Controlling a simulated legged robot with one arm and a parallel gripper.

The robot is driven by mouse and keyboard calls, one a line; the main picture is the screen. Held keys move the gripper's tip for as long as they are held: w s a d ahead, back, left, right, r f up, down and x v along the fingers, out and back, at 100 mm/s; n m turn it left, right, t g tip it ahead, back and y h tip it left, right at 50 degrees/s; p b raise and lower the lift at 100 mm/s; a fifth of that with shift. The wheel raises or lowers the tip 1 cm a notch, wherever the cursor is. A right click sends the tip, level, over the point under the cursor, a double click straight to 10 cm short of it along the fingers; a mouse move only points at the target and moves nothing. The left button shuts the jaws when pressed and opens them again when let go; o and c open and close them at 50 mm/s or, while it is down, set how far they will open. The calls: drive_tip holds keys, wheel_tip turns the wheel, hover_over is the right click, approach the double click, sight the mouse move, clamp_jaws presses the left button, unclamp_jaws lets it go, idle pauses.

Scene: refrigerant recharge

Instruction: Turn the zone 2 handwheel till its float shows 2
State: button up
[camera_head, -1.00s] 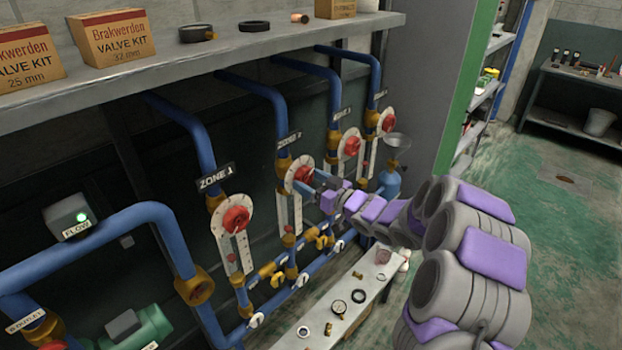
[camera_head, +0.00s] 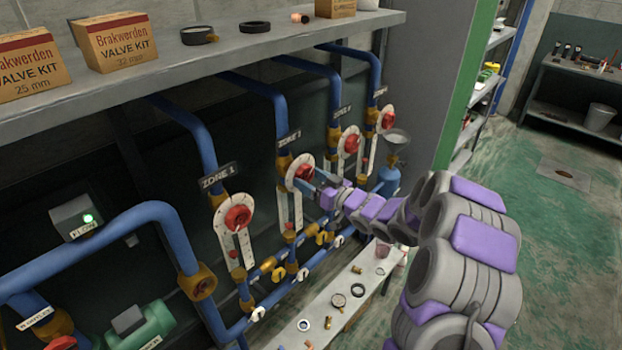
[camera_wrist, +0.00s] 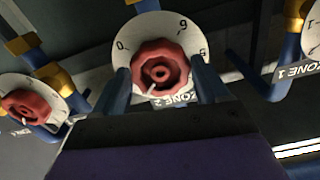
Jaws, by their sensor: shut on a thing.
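The zone 2 handwheel (camera_head: 304,171) is red and sits on a round white dial, second from the left on the pipe panel. In the wrist view the handwheel (camera_wrist: 160,68) fills the middle, with dial figures around it and a white mark on its lower left. My gripper (camera_head: 311,181) is at this wheel. In the wrist view one blue finger of my gripper (camera_wrist: 162,88) is on each side of the rim, shut on it. A white vertical gauge (camera_head: 284,212) hangs below the dial. Its small red float (camera_head: 288,226) shows low down; its reading is too small to tell.
The zone 1 handwheel (camera_head: 238,217) is to the left, and two more red handwheels (camera_head: 349,144) are to the right. A shelf with valve kit boxes (camera_head: 117,44) overhangs the pipes. A low bench (camera_head: 318,312) with small parts stands below.

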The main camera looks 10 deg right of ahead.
drive_tip(key=shift+r+m+p, duration=0.15)
drive_tip(key=shift+m+p, duration=0.15)
drive_tip(key=shift+p, duration=0.7)
drive_tip(key=o, duration=1)
drive_tip(key=shift+d, duration=0.1)
drive_tip(key=shift+o, duration=0.2)
drive_tip(key=shift+d, duration=0.1)
drive_tip(key=v, duration=0.6)
drive_tip(key=shift+s+d, duration=0.2)
drive_tip(key=shift+s, duration=0.15)
drive_tip(key=shift+w, duration=0.1)
